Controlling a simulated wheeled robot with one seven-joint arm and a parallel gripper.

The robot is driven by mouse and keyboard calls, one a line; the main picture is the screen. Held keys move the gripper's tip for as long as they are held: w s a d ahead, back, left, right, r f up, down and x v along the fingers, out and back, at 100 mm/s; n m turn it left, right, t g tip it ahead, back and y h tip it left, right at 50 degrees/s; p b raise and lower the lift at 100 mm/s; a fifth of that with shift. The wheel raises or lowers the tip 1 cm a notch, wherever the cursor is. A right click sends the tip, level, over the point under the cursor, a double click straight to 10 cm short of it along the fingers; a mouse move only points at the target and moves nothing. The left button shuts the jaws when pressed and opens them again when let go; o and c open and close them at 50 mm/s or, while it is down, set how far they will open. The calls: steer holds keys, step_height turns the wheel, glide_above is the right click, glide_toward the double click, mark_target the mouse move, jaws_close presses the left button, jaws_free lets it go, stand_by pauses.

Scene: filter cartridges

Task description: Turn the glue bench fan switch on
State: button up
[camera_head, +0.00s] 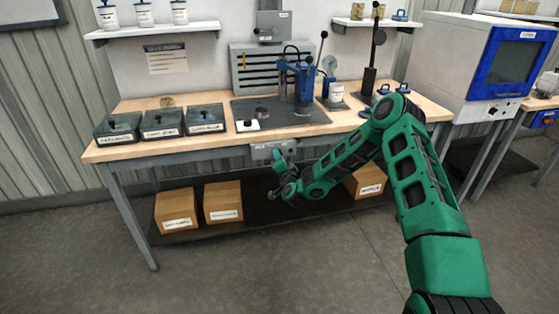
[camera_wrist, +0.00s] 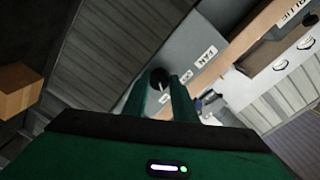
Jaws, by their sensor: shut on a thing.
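The grey fan switch box (camera_head: 264,152) is fixed under the front edge of the glue bench. In the wrist view the same grey panel (camera_wrist: 186,47) carries a white FAN label (camera_wrist: 206,55). A round black switch knob (camera_wrist: 158,76) with a pale pointer mark stands out from it, between my green fingers. My gripper (camera_wrist: 164,80) is shut on the knob; in the head view my gripper (camera_head: 279,158) is in front of the box and hides the knob. Small white labels by the knob are partly covered by my fingers and too small to read.
The wooden bench top (camera_head: 330,124) is just above my gripper, with a blue press (camera_head: 303,80) and dark lidded boxes (camera_head: 163,122) on it. Cardboard boxes (camera_head: 222,202) stand on the low shelf below. The floor in front is clear.

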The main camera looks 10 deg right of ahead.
steer(key=shift+d+f+m, duration=0.15)
steer(key=shift+m, duration=0.25)
steer(key=o, duration=1)
steer(key=s, duration=1)
steer(key=shift+s+a+r, duration=0.2)
steer(key=shift+s+r, duration=0.15)
